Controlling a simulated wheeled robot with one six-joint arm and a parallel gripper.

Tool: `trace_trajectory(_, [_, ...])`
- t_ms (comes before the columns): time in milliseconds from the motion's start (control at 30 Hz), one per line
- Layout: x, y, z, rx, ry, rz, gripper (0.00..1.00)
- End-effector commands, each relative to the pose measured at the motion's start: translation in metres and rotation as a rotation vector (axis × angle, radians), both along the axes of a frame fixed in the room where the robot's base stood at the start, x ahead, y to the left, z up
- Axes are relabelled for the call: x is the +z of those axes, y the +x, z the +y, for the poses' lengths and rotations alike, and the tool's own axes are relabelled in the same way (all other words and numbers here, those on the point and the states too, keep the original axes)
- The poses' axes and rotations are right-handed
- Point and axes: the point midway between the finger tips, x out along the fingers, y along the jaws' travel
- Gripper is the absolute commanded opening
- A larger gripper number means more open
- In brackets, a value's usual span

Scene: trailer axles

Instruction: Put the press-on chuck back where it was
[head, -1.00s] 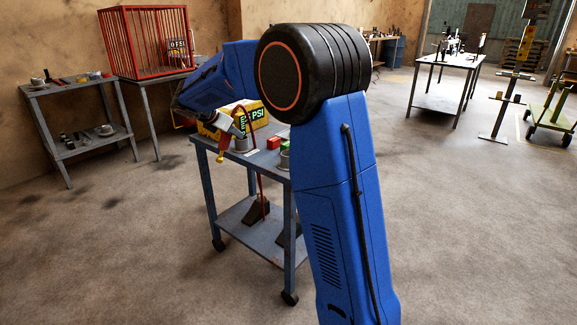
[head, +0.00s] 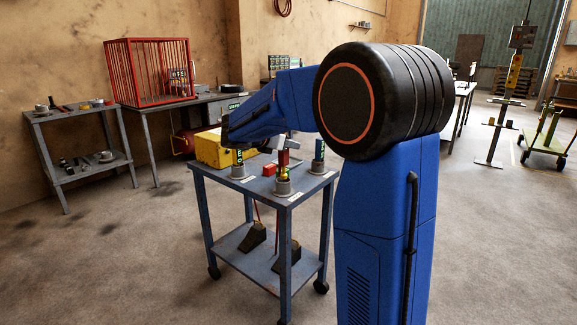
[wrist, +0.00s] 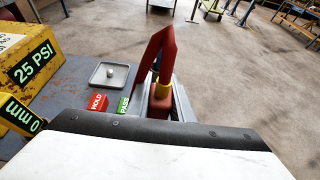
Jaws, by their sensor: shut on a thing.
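The press-on chuck (head: 283,158), red with a yellow band, is upright in my gripper (head: 284,147) above the trolley's front. Its lower end is at a grey round holder (head: 283,187); I cannot tell whether it is seated or just above. My gripper is shut on the chuck. In the wrist view the chuck (wrist: 160,90) is partly hidden by my gripper's body, with a red bent part above it.
The blue-grey trolley (head: 232,198) also bears a left holder (head: 239,173) and a right holder (head: 317,168), each with a tool.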

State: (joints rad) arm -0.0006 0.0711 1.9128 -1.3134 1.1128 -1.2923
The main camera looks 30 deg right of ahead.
Motion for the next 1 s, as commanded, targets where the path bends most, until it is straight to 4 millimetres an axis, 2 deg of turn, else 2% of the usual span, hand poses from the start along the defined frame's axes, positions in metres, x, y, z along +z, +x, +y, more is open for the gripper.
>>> trace_trajectory(267, [-0.021,0.000,0.000,0.001,0.001,-0.001,0.00])
trace_trajectory(500, [-0.050,0.000,0.000,0.001,0.001,0.000,0.00])
trace_trajectory(733, [-0.053,0.000,0.000,0.000,0.002,-0.002,0.00])
trace_trajectory(767, [-0.053,0.000,0.000,0.000,0.002,-0.002,0.25])
trace_trajectory(800, [-0.053,0.000,0.000,0.000,0.002,-0.002,0.34])
trace_trajectory(833, [-0.053,0.000,0.000,0.000,0.002,-0.002,0.39])
trace_trajectory(1000, [-0.053,0.000,0.000,0.000,0.002,-0.002,0.39])
